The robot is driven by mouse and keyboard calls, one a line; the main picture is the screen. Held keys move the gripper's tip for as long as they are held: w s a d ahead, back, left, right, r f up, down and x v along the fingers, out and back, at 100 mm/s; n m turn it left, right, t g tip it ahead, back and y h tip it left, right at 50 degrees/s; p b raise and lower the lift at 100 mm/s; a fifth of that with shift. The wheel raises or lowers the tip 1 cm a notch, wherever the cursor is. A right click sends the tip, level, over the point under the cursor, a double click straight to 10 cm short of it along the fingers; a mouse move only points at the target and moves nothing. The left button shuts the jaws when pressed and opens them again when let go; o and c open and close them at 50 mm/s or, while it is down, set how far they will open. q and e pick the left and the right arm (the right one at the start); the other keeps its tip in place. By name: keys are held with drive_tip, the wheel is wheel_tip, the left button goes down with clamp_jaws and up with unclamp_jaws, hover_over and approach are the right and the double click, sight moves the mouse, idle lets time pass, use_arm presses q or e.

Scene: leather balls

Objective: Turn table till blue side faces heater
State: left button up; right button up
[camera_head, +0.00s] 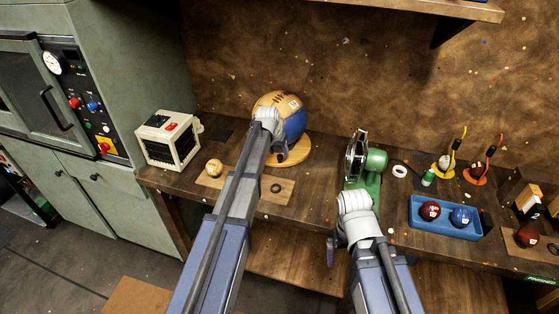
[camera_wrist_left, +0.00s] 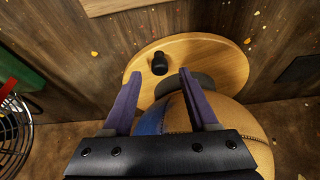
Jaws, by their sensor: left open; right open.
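The round wooden turntable (camera_head: 297,153) stands on the bench against the wall, bearing a large tan and blue leather ball (camera_head: 270,101). The ball's blue side (camera_head: 295,123) faces right and toward the front in the head view, away from the cream heater (camera_head: 157,144) at left. In the left wrist view, my left gripper (camera_wrist_left: 158,75) is open over the turntable (camera_wrist_left: 225,67), with a black knob (camera_wrist_left: 160,63) just past and between its fingertips. I cannot tell whether a finger touches the ball (camera_wrist_left: 235,118). My right gripper (camera_head: 333,250) is open, mostly hidden by its wrist, near the bench's front edge.
A small tan ball (camera_head: 214,167) sits on a wooden board (camera_head: 275,197) in front of the turntable. A green machine with a wire guard (camera_head: 356,155) stands to the right. A blue tray (camera_head: 445,231) with two balls is further right. The wall closes off the back.

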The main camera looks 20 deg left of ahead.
use_arm(q)
drive_tip(key=b+x, duration=0.1)
drive_tip(key=x, duration=0.1)
drive_tip(key=shift+w+f, duration=0.15)
drive_tip(key=shift+f, duration=0.15)
drive_tip(key=shift+r, duration=0.1)
clamp_jaws()
idle(1.2)
